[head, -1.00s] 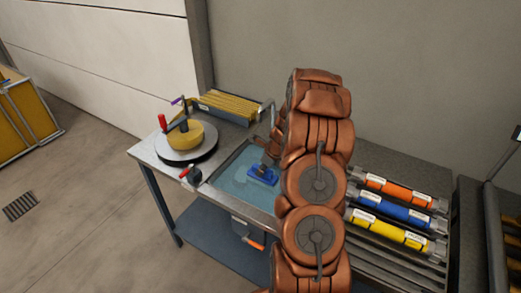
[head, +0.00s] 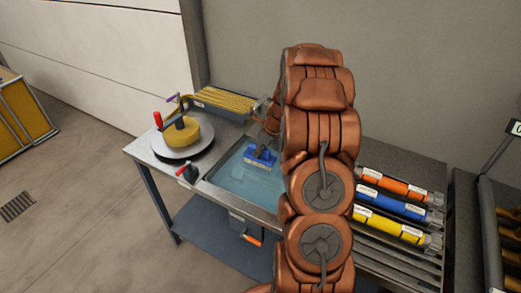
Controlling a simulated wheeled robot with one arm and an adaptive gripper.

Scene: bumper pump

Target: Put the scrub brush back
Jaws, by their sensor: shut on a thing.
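The scrub brush (head: 259,157) has a blue body with a paler lower edge. It shows in the head view just left of my arm, over the water of the sink basin (head: 222,171). My gripper (head: 264,148) is shut on the brush from above, and the brush appears held up over the water. My copper arm covers much of the gripper and the right part of the basin. The brush's storage place cannot be made out.
A round turntable (head: 186,138) with a yellow hose coil and red handle stands left of the basin. Orange (head: 392,186), blue (head: 390,203) and yellow (head: 390,226) rolls lie on the right rack.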

